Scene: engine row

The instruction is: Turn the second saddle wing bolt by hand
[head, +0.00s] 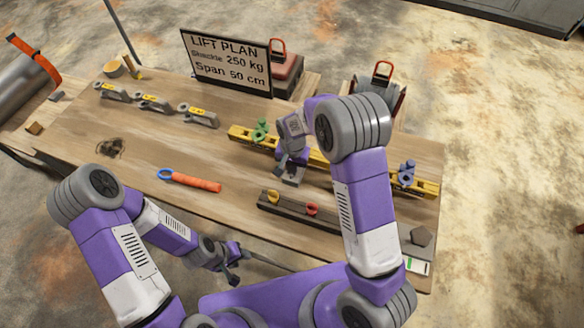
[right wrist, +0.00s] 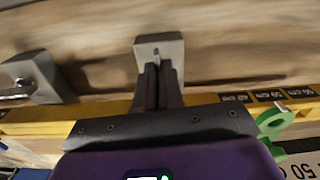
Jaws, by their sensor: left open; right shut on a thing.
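A yellow beam (head: 240,133) lies across the right part of the workbench and also shows in the right wrist view (right wrist: 110,108). It carries a green shackle (head: 260,130) and a blue shackle (head: 406,172). My right gripper (head: 291,164) is at the beam between them, fingers pointing at a small grey saddle block (right wrist: 158,47). In the right wrist view, its fingers (right wrist: 158,85) are closed together at that block; the wing bolt between them is mostly hidden. A second grey block (right wrist: 32,76) with a shiny bolt stands to the left. My left gripper (head: 237,264) is open and empty, low near the bench's front edge.
A dark tray (head: 285,208) with yellow and red pieces lies in front of the beam. An orange-handled tool (head: 195,182) lies left of it. Several grey-yellow fittings (head: 155,103) stand in a row at back left. A LIFT PLAN sign (head: 228,62) stands behind.

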